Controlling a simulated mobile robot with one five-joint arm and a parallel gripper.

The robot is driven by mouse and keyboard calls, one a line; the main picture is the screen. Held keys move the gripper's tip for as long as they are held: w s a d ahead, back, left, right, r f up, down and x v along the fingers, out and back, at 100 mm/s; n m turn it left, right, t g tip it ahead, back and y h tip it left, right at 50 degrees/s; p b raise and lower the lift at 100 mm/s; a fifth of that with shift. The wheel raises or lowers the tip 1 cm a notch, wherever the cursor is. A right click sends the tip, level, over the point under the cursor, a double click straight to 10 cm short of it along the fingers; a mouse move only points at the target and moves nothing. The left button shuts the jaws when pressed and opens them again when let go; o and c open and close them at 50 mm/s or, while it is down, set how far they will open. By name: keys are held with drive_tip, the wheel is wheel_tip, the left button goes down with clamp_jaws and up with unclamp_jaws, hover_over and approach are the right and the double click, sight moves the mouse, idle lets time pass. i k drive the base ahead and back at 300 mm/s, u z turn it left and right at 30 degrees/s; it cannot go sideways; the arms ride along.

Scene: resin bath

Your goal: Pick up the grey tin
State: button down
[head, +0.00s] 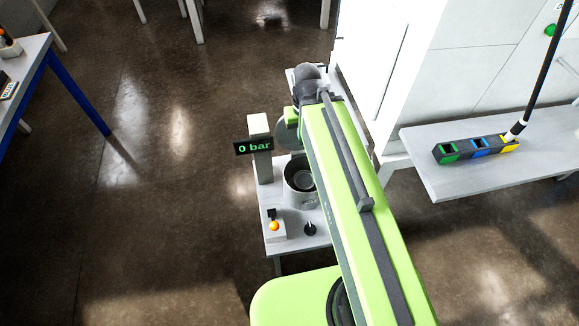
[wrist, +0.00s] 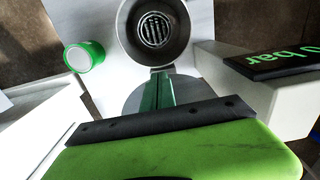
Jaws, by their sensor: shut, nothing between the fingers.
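No plainly grey tin stands out in either view. A small can with a green side and a pale grey top (wrist: 84,57) is on the pale stand, left of my gripper in the wrist view. In the head view my arm hides that part of the stand. My gripper (wrist: 158,90) is shut and empty, over a flat grey disc (wrist: 137,100) and just short of a round grey pot. The pot (wrist: 154,28) is open, with a slotted grille in its bottom; it also shows in the head view (head: 300,173).
The "0 bar" display (head: 254,146) stands on a post beside the pot. An orange button box (head: 275,228) and a black knob (head: 310,229) are on the stand's near end. A shelf (head: 450,185) at right bears a colored-slot block (head: 475,149). Open floor lies left.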

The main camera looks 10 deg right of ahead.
sight(303, 180)
drive_tip(key=z, duration=0.1)
drive_tip(key=k, duration=0.45)
drive_tip(key=u, duration=0.55)
drive_tip(key=k, duration=1.05)
drive_tip(key=u, duration=0.75)
drive_tip(key=i, duration=1.5)
